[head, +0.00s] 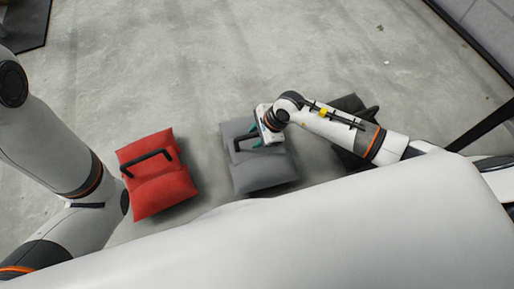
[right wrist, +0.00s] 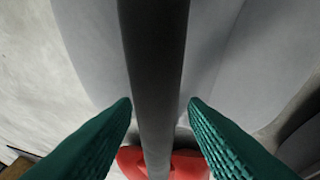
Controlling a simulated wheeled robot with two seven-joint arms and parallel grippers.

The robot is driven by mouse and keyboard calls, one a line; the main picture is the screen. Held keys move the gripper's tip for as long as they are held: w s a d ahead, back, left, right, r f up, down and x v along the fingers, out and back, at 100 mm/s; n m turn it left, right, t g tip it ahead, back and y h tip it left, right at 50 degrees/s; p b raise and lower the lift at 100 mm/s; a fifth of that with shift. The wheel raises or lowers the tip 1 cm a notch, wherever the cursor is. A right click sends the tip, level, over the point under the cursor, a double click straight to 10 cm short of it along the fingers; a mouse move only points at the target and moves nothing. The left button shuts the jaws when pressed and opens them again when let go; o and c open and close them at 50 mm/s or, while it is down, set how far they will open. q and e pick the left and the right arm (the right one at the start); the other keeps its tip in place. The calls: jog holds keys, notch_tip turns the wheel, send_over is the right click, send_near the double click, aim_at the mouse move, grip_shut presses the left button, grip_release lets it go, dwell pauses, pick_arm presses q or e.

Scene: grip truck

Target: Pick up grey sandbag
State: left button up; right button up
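The grey sandbag (head: 265,174) lies on the floor in the middle of the head view, with a black handle (head: 241,141) on top. My right gripper (head: 256,138) is over the bag at its handle. In the right wrist view the handle (right wrist: 155,60) runs between the two green fingers, with the grey bag (right wrist: 90,45) behind it. The fingers (right wrist: 160,108) stand apart on either side of the handle, with narrow gaps showing. My left arm shows at the left, but its gripper is out of view.
A red sandbag (head: 160,190) with a black handle lies to the left of the grey one; its red also shows in the right wrist view (right wrist: 188,165). A dark sandbag (head: 348,104) lies to the right, partly behind my right arm. The concrete floor beyond is clear.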

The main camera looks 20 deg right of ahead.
jog(key=shift+c, duration=0.2)
grip_shut()
jog(key=shift+s+f, duration=0.1)
jog(key=shift+s, duration=0.05)
dwell(1.0)
jog(key=shift+w+a+r, duration=0.1)
jog(key=shift+w+r, duration=0.1)
jog(key=shift+r, duration=0.15)
